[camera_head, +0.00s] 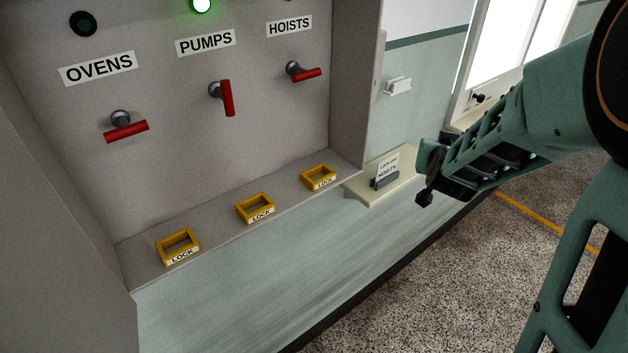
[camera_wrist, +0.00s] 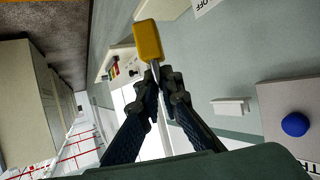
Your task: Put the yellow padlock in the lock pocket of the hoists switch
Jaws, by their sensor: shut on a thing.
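The yellow padlock (camera_wrist: 148,40) shows in the wrist view, its shackle between the fingertips of my gripper (camera_wrist: 157,76). The body points away from the fingers. In the head view my gripper (camera_head: 428,185) is at the right, out from the panel, and I cannot make out the padlock there. The hoists switch (camera_head: 305,72) has a red handle lying nearly level. Below it, at the right end of the panel's ledge, is its yellow-framed lock pocket (camera_head: 319,189), which looks empty. My gripper is to the right of this pocket, clear of it.
The pumps pocket (camera_head: 256,219) and ovens pocket (camera_head: 180,257) are further left on the ledge. A small shelf (camera_head: 368,192) with a "LOCK OFF HOISTS" card (camera_head: 388,166) is between the panel and my gripper. A white wall bracket (camera_head: 397,86) is above. The panel's side wall (camera_head: 355,80) juts out.

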